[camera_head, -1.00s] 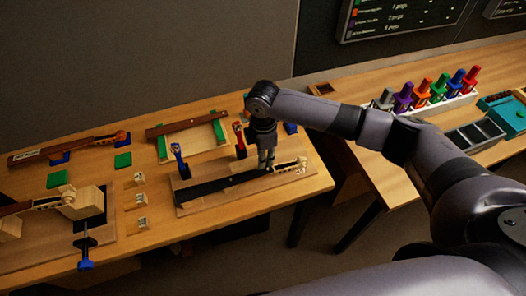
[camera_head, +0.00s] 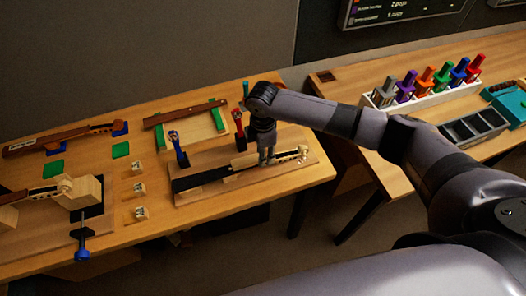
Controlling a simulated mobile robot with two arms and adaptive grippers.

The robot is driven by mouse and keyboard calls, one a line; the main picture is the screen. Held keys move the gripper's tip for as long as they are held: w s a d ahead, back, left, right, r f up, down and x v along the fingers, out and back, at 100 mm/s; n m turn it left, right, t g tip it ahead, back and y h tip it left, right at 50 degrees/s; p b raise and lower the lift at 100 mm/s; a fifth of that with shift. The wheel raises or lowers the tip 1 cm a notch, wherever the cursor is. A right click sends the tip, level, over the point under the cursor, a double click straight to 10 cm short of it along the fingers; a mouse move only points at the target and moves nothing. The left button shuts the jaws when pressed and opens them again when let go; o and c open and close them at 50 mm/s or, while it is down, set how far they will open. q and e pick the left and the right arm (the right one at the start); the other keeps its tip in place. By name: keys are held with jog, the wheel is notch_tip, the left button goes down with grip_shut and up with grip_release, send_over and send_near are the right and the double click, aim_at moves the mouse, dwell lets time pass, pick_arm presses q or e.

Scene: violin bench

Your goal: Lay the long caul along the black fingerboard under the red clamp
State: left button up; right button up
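The black fingerboard (camera_head: 202,178) lies lengthwise on a wooden board at the front right of the left bench. A pale wooden strip (camera_head: 243,161) lies over or along its right part; I cannot tell for sure that it is the long caul. The red clamp (camera_head: 239,128) stands upright behind the strip's left part. My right gripper (camera_head: 267,161) points down at the strip, just right of the red clamp. Its fingertips are close together and small, so I cannot tell whether they grip the strip. My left gripper is not in view.
A blue clamp (camera_head: 178,150) stands behind the fingerboard's left part. A brown bar (camera_head: 186,113) rests on green supports farther back. Several small pale blocks (camera_head: 138,190) stand left of the board. Colored clamps (camera_head: 425,78) fill a rack on the right bench.

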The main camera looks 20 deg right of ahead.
jog(key=o, duration=0.3)
jog(key=shift+r, duration=0.1)
notch_tip(320, 180, up, 12)
dwell(0.5)
dwell(0.4)
